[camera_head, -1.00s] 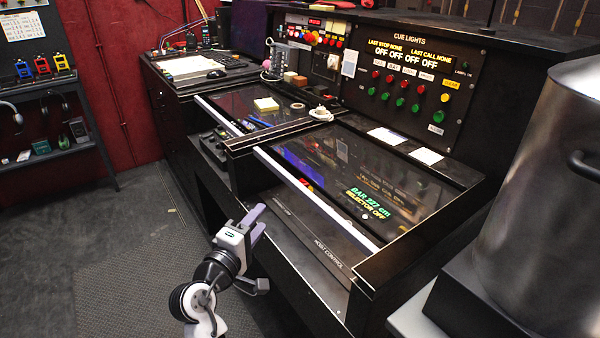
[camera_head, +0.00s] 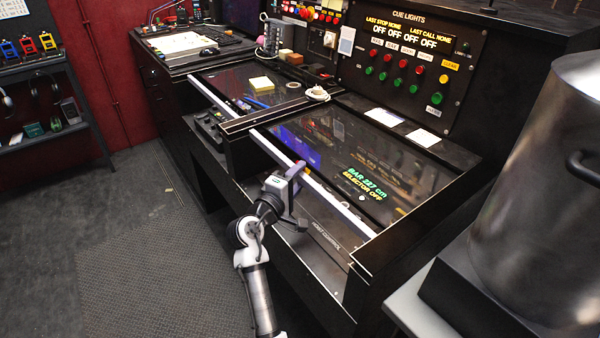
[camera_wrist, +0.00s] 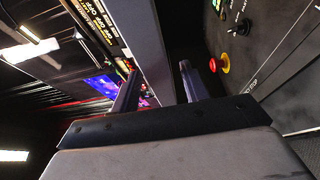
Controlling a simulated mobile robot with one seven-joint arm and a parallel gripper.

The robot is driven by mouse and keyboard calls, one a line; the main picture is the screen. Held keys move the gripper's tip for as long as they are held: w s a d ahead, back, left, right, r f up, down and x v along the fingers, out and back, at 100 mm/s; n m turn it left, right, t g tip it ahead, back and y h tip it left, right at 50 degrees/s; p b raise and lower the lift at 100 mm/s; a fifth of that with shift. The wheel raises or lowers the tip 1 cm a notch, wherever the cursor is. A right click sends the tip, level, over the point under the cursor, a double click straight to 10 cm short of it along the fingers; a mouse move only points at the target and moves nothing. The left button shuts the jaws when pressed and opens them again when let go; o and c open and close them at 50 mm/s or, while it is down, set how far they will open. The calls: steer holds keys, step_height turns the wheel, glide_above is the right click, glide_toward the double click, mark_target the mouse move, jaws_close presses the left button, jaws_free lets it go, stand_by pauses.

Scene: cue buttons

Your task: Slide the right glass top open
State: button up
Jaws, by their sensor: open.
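The right glass top (camera_head: 345,150) is a dark, glossy panel with a pale front bar (camera_head: 345,207). It lies over the right console bay, with lit text reading "BAR 227 cm" and "SELECTOR OFF" showing at its right part. My gripper (camera_head: 299,192) is at the middle of this bar, on the near side. In the wrist view my gripper (camera_wrist: 158,75) is open, with one finger on each side of the bar (camera_wrist: 150,45). The glass side is at left and the control panel at right. Whether either finger touches the bar cannot be told.
The left glass top (camera_head: 240,85) covers the neighbouring bay. A red button with a yellow ring (camera_wrist: 223,63) is on the panel beside the right finger. The cue lights panel (camera_head: 415,70) stands behind. A large metal pot (camera_head: 540,170) is at right. Open floor (camera_head: 130,230) lies at left.

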steer(key=shift+w+d, duration=0.3)
steer(key=shift+w, duration=0.2)
jaws_close()
